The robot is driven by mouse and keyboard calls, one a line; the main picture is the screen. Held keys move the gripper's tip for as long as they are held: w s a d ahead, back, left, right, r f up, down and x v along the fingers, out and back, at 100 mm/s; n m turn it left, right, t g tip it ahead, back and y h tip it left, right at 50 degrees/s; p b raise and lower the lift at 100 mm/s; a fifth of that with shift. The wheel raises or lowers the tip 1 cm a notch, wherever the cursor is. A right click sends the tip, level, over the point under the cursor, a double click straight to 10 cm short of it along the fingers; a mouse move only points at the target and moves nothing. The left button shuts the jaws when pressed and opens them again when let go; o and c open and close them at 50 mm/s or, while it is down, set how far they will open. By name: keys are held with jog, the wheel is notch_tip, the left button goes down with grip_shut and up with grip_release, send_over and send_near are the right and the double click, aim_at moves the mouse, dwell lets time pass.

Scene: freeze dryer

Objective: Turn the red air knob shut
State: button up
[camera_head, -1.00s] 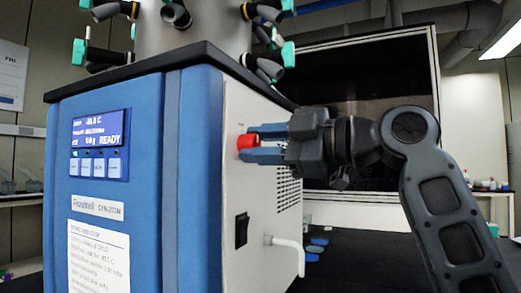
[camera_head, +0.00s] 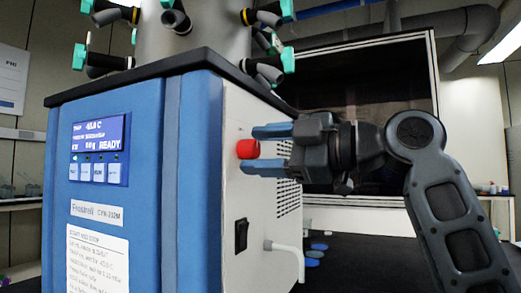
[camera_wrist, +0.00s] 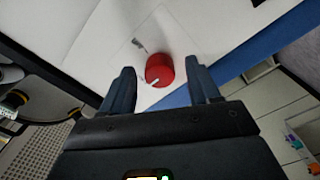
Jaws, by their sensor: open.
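The red air knob (camera_head: 248,149) sticks out from the white side panel (camera_head: 240,190) of the blue freeze dryer. My gripper (camera_head: 262,149) is open at the knob, with one blue finger above it and one below in the head view. In the wrist view the knob (camera_wrist: 159,70), with a white mark on its face, sits between and a little beyond the two fingertips (camera_wrist: 164,78). There is a gap on both sides, so the fingers do not appear to touch it.
A black switch (camera_head: 241,235) and a white spout (camera_head: 285,246) are below the knob. Black valves with teal ends (camera_head: 268,68) hang above from the grey drum. A vent grille (camera_head: 288,197) lies behind my gripper. The dark table at right looks mostly clear.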

jog(key=v, duration=0.7)
jog(key=shift+d, duration=0.1)
jog(key=shift+s, duration=0.15)
